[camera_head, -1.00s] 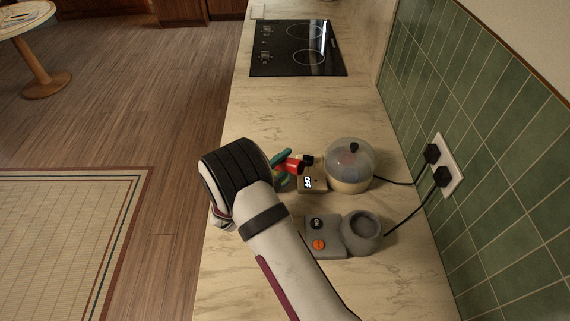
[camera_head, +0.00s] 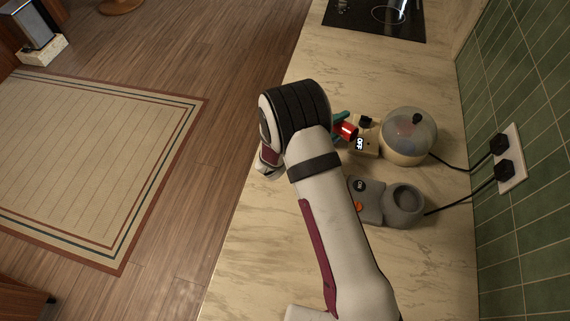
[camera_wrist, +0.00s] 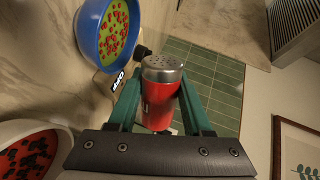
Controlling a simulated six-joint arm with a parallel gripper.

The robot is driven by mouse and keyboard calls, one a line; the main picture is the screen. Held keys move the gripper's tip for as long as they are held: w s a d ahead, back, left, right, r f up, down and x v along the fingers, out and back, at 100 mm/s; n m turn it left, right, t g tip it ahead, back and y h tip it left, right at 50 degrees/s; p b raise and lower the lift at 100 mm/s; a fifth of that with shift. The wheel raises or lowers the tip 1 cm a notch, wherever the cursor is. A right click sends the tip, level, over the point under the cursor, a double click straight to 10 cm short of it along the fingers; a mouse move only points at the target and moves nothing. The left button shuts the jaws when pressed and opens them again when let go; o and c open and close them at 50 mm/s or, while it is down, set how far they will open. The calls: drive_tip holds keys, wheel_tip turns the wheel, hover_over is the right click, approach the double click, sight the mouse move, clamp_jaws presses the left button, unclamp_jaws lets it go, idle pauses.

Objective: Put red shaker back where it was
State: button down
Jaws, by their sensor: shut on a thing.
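The red shaker (camera_wrist: 160,103) has a silver perforated cap and is clamped between the green fingers of my gripper (camera_wrist: 158,95) in the wrist view. In the head view the red shaker (camera_head: 346,131) shows just right of my dark wrist, beside the appliance with the OFF display. It looks tilted, with its capped end pointing right. My gripper (camera_head: 341,124) is largely hidden by my arm there. I cannot tell how high the shaker is above the counter.
A clear-domed appliance (camera_head: 408,138) and a grey appliance (camera_head: 403,206) stand on the marble counter (camera_head: 285,240), their cables running to a wall outlet (camera_head: 507,157). A blue bowl (camera_wrist: 104,32) and a white bowl (camera_wrist: 15,127) show in the wrist view. A cooktop (camera_head: 380,16) is behind.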

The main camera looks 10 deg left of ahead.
sight(341, 130)
drive_tip(key=s+r+m, duration=0.1)
drive_tip(key=s+m, duration=0.1)
drive_tip(key=m, duration=0.1)
drive_tip(key=s+a+m+t+y, duration=0.1)
drive_tip(key=s+m, duration=0.2)
drive_tip(key=s+r+m+t, duration=0.1)
drive_tip(key=s+m, duration=0.2)
drive_tip(key=shift+a+r+m+y, duration=0.35)
drive_tip(key=shift+a+m+y, duration=0.05)
drive_tip(key=s+r+m+t+y, duration=0.2)
drive_tip(key=s+r+m+t, duration=0.1)
drive_tip(key=s+m, duration=0.3)
drive_tip(key=a+f, duration=0.2)
drive_tip(key=a, duration=0.1)
drive_tip(key=a+f, duration=0.2)
drive_tip(key=a, duration=0.2)
drive_tip(key=a+f, duration=0.2)
drive_tip(key=a, duration=0.2)
drive_tip(key=shift+s+a, duration=0.25)
drive_tip(key=shift+s, duration=0.05)
drive_tip(key=shift+a+f, duration=0.2)
drive_tip(key=shift+f, duration=0.95)
drive_tip(key=shift+a+f, duration=0.2)
drive_tip(key=shift+f, duration=0.9)
drive_tip(key=shift+c, duration=1.6)
unclamp_jaws()
drive_tip(key=shift+f, duration=0.1)
